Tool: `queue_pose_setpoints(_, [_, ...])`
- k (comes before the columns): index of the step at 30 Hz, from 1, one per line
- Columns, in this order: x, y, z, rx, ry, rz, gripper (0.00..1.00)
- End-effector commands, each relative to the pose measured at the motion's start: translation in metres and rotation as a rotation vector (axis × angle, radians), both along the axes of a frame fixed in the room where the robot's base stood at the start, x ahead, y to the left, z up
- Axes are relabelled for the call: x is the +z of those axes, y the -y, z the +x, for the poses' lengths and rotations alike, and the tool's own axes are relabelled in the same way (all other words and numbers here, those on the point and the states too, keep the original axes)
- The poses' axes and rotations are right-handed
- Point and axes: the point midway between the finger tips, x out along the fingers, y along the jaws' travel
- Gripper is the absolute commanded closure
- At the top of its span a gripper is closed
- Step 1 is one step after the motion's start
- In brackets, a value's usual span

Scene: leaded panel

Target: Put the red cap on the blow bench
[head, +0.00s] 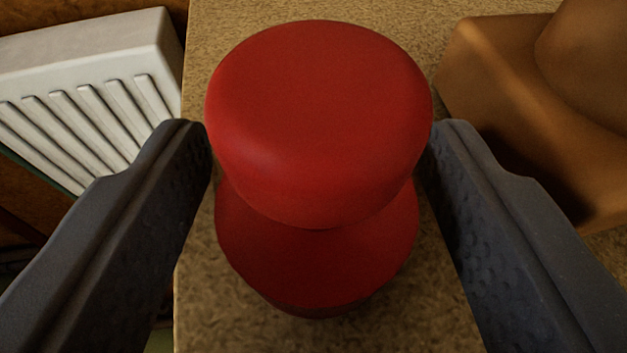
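The red cap (318,110) is a spool-like piece with a broad rounded top, a narrower waist and a wide lower disc. It stands upright in the middle of the head view, over a tan, rough surface (400,310). My gripper (319,135) has one dark finger on each side of the cap. Both fingertips meet the sides of its rounded top with no visible gap. The underside of the cap is hidden, so I cannot tell whether it touches the surface. I cannot identify the blow bench in this view.
A white slotted block (95,75) lies at the upper left, beyond the tan surface's left edge. A brown block (505,90) with a rounded part stands close at the upper right. Bare tan surface shows in front of the cap.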

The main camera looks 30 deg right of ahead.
Motion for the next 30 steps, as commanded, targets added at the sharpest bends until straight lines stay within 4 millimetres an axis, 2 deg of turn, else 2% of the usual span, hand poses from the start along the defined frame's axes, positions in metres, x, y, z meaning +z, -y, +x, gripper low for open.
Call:
queue_pose_setpoints(10, [0.003,0.001,0.0,-0.001,0.001,0.0,0.42])
queue_pose_setpoints(14, [0.006,-0.004,-0.008,-0.001,0.0,0.0,0.42])
queue_pose_setpoints(30, [0.034,-0.039,-0.076,-0.001,-0.002,0.0,0.42])
